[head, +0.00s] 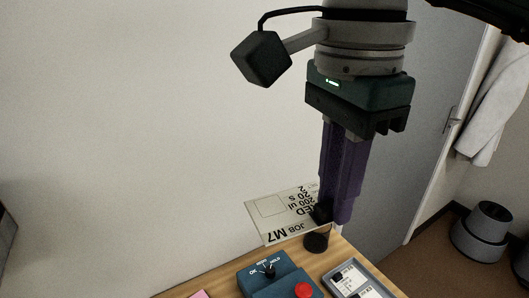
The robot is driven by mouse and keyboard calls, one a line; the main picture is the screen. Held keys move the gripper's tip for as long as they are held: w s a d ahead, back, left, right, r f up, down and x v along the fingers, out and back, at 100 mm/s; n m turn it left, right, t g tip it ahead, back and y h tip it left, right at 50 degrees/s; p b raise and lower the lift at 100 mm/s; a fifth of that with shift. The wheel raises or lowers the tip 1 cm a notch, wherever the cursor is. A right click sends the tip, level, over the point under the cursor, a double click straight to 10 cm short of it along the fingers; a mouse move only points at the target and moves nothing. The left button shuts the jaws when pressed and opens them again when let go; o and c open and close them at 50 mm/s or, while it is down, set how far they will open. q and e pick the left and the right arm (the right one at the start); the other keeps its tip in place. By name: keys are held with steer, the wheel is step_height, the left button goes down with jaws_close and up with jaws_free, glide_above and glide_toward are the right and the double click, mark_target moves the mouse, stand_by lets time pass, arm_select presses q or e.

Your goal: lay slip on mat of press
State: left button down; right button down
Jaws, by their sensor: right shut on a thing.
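The slip (280,212), a pale card printed "JOB M7", "RED", "200 ul" and "20 S", hangs in the air at the back of the bench. Its print reads upside down. My right gripper (323,214) points down, with its fingers shut on the slip's right edge. A teal device (262,282) with a dial and a red button stands at the bottom edge of the view; it may be part of the press, but I cannot tell. The mat is not clearly seen. My left gripper is not in view.
The wooden bench (212,284) shows only along the bottom. A small black cylinder (316,243) stands just below the gripper. A grey tray (374,282) with labelled items lies at the right. A pink thing (200,295) is cut off at the bottom. The wall is behind.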

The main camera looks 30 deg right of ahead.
steer(key=w+f+m+b, duration=0.1)
steer(key=f+m+b, duration=1)
steer(key=f+b, duration=0.1)
steer(key=d+f+m+b, duration=0.1)
steer(key=f+m+b, duration=1.1)
steer(key=f, duration=0.3)
steer(key=w+d+f+m+b, duration=0.1)
steer(key=f+m+b, duration=1)
steer(key=f+b, duration=0.2)
steer(key=shift+w+d+f, duration=0.25)
steer(key=shift+w+f, duration=0.1)
steer(key=shift+f, duration=0.4)
steer(key=shift+f+b, duration=0.6)
steer(key=shift+f, duration=2.05)
steer(key=shift+w, duration=0.1)
steer(key=shift+f, duration=0.15)
steer(key=c, duration=0.8)
jaws_free()
steer(key=shift+c, duration=0.2)
